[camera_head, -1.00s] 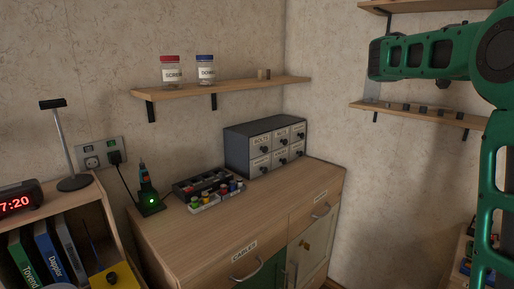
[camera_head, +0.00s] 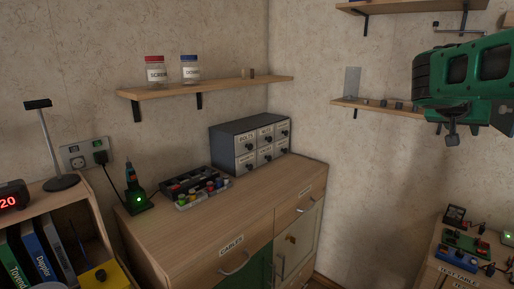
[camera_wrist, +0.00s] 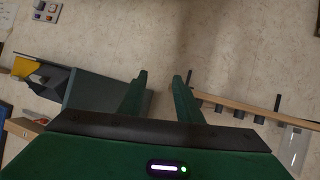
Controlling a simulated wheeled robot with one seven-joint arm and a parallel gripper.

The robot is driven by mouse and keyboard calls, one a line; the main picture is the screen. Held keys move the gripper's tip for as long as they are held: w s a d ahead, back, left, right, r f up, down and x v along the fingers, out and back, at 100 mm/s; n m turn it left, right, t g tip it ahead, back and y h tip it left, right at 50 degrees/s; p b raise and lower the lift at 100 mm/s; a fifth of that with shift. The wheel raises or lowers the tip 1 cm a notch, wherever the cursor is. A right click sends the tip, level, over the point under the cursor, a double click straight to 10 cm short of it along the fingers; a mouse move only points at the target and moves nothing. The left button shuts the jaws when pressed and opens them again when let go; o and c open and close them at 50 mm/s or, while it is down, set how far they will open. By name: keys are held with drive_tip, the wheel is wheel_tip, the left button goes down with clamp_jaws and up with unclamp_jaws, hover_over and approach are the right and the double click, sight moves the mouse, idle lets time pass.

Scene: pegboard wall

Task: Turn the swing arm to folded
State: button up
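A thin metal bar (camera_head: 458,31), possibly the swing arm, sticks out below the upper right shelf in the head view; it is small and I cannot be sure what it is or how it is turned. My gripper (camera_wrist: 160,78) shows in the wrist view with its two green fingers apart and nothing between them. Bare wall lies beyond the fingertips. In the head view my green arm end is at the upper right, in front of the right wall, and the fingers cannot be made out clearly.
A lower right shelf (camera_head: 378,107) holds small dark items and an upright grey plate (camera_head: 352,82). A test table (camera_head: 452,277) with devices stands at the lower right. A cabinet (camera_head: 190,245) carries a grey drawer box (camera_head: 225,150). The wall between is clear.

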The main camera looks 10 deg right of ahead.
drive_tip(key=s+a+f+n+g+y, duration=0.2)
drive_tip(key=s+a+f+y, duration=0.3)
drive_tip(key=s+a+f, duration=0.6)
drive_tip(key=s+a+f+n+g+y, duration=0.2)
drive_tip(key=s+a+f+y, duration=0.4)
drive_tip(key=s+a+f, duration=0.6)
drive_tip(key=s+f+g, duration=0.1)
drive_tip(key=s+f, duration=0.1)
drive_tip(key=s, duration=0.2)
drive_tip(key=shift+s+g, duration=0.25)
drive_tip(key=shift+g, duration=0.15)
